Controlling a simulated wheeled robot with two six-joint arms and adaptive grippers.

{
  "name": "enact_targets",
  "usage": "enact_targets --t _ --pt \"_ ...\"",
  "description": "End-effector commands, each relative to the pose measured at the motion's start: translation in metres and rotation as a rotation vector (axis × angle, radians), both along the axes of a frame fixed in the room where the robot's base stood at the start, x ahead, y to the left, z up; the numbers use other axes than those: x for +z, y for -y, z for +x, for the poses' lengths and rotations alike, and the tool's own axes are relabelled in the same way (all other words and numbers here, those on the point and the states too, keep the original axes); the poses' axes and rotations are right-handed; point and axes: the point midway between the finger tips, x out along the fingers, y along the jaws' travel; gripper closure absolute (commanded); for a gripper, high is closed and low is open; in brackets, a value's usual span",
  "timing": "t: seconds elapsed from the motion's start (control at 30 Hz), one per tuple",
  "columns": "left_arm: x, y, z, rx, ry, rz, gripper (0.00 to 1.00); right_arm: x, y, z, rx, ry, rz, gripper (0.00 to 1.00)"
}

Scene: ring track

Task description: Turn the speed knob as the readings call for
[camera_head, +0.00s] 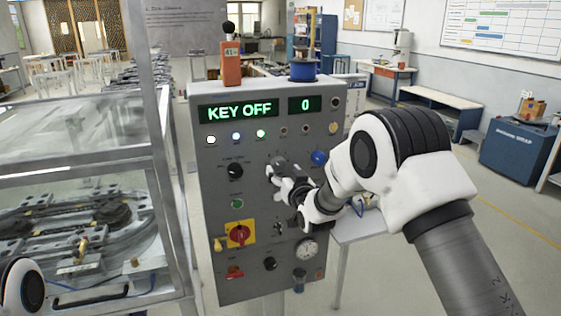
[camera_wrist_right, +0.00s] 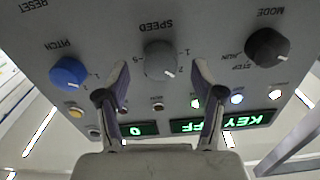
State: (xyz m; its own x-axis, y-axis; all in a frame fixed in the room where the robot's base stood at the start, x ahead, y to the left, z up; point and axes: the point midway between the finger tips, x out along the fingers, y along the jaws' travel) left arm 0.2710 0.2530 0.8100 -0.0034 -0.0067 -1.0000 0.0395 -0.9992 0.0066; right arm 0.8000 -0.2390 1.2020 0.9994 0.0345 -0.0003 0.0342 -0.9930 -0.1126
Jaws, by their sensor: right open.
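The speed knob (camera_wrist_right: 160,60) is a grey dial under the label SPEED, seen upside down in the right wrist view. Its white mark points down and slightly right there. My right gripper (camera_wrist_right: 152,82) is open, one finger to each side of the knob; whether either touches it I cannot tell. In the head view my right gripper (camera_head: 280,172) is at the middle of the grey panel (camera_head: 215,270) and hides much of the knob. The wide display (camera_head: 239,110) reads KEY OFF; the small display (camera_head: 305,104) reads 0. My left gripper is not in view.
The black mode knob (camera_wrist_right: 268,47) and blue pitch knob (camera_wrist_right: 69,72) flank the speed knob. Below on the panel are a red switch on a yellow plate (camera_head: 239,234) and a gauge (camera_head: 307,250). A glazed enclosure (camera_head: 80,150) with a track stands at left.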

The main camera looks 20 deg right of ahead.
Motion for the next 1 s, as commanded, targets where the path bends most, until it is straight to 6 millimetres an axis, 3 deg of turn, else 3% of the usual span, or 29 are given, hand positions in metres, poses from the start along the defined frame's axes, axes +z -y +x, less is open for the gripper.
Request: enact_targets --t 0.03,0.2,0.43,0.47,0.6,0.63,1.0 --pt "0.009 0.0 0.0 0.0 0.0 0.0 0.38 0.004 0.0 0.009 0.0 0.0 0.0 0.32" --pt "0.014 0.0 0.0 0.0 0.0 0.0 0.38 0.001 -0.001 0.028 0.0 -0.002 0.0 0.32" --pt "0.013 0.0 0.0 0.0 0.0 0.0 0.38 -0.001 -0.001 0.03 0.0 -0.003 0.0 0.32" --pt "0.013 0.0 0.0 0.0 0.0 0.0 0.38 -0.001 -0.001 0.03 0.0 -0.003 0.0 0.36" --pt "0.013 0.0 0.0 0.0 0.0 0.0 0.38 -0.001 -0.001 0.03 -0.001 -0.003 0.0 0.85" --pt "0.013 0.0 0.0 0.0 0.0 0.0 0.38 -0.001 -0.001 0.03 -0.001 -0.003 0.0 0.92" --pt "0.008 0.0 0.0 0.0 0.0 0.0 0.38 -0.002 -0.001 0.03 -0.001 -0.001 -0.027 0.92"
